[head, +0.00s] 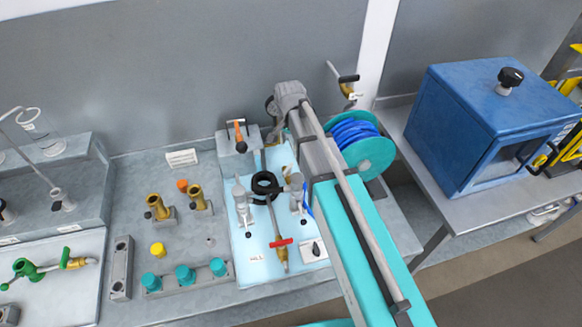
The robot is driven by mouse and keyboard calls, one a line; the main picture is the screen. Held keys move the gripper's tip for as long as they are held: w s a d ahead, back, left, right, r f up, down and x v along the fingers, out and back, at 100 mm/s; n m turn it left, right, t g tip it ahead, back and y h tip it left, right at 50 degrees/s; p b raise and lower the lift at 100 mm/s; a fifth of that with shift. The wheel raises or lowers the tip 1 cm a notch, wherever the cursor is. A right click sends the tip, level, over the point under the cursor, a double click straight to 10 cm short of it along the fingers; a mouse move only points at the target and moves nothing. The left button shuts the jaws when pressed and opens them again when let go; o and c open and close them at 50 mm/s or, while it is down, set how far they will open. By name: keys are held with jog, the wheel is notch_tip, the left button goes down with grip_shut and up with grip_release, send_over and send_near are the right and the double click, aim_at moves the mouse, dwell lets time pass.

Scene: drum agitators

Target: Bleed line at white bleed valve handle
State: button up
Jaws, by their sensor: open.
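A light blue panel (245,268) lies on the grey bench and carries the line fittings. A pale grey-white upright fitting (241,193) stands near its left edge; I cannot tell if this is the white bleed valve handle. A red handle (281,243) sits on a brass body at the front of the panel. A black round part (265,184) is in the middle, beside a grey fitting (294,182). My arm reaches over the panel's right side and its far end is at the back, near the wall. My gripper cannot be made out; my arm hides part of the panel.
A teal reel with blue hose (354,138) stands right of my arm. A blue cabinet (480,122) is on the right table. An orange-handled valve (239,138) is behind the panel. Brass fittings (158,207) and teal caps (186,276) stand left. Bench between them is partly clear.

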aim_at(290, 165)
jog(key=shift+f+b, duration=5.45)
jog(key=shift+f, duration=0.25)
grip_shut()
jog(key=shift+d, duration=0.15)
